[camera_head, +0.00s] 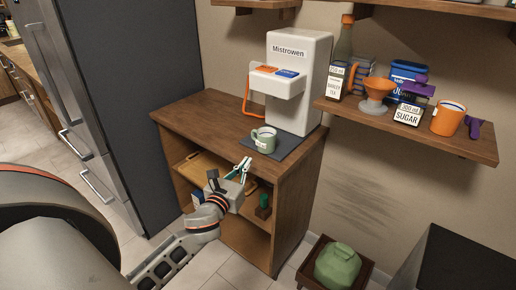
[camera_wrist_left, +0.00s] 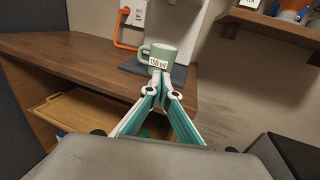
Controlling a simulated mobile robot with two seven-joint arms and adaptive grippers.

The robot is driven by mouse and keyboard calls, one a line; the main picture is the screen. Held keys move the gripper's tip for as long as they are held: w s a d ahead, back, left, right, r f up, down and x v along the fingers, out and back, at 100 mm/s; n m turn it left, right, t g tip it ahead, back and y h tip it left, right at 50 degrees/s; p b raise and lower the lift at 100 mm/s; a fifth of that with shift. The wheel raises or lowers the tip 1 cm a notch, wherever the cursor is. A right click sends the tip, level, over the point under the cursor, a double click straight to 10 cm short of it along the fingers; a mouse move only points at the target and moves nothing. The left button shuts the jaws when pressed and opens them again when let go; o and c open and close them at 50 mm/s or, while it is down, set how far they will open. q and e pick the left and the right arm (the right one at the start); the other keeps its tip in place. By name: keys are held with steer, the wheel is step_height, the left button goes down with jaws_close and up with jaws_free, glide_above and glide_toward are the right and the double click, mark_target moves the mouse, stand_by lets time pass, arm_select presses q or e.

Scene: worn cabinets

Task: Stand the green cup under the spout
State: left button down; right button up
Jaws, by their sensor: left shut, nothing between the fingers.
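A pale green cup (camera_head: 264,139) stands upright on a dark mat (camera_head: 289,146) in front of the white Mistrowen machine (camera_head: 312,75). The cup also shows in the left wrist view (camera_wrist_left: 160,54), with a "150 ml" label and its handle to the left. The machine's head, with orange and blue buttons, overhangs behind the cup; the spout itself cannot be made out. My left gripper (camera_head: 244,165) is in front of and below the cup, its fingertips together and empty, pointing at the cup. In the left wrist view the fingertips (camera_wrist_left: 161,82) appear just below the cup's label; contact cannot be told. My right gripper is not in view.
The machine stands on a wooden cabinet (camera_head: 205,118) with open shelves below. A wall shelf (camera_head: 445,137) on the right holds a bottle, an orange funnel, containers and an orange mug (camera_head: 448,119). A grey fridge (camera_head: 130,80) stands left. The cabinet top left of the cup is clear.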

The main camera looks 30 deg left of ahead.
arm_select(q)
glide_toward(268, 134)
steer(key=shift+w, duration=0.1)
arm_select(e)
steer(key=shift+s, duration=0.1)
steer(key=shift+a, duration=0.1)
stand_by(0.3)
arm_select(q)
steer(key=w, duration=0.2)
steer(key=w+a, duration=0.1)
steer(key=w, duration=0.2)
steer(key=w+b, duration=0.1)
steer(key=w, duration=0.1)
steer(key=shift+w+a, duration=0.2)
steer(key=shift+a, duration=0.1)
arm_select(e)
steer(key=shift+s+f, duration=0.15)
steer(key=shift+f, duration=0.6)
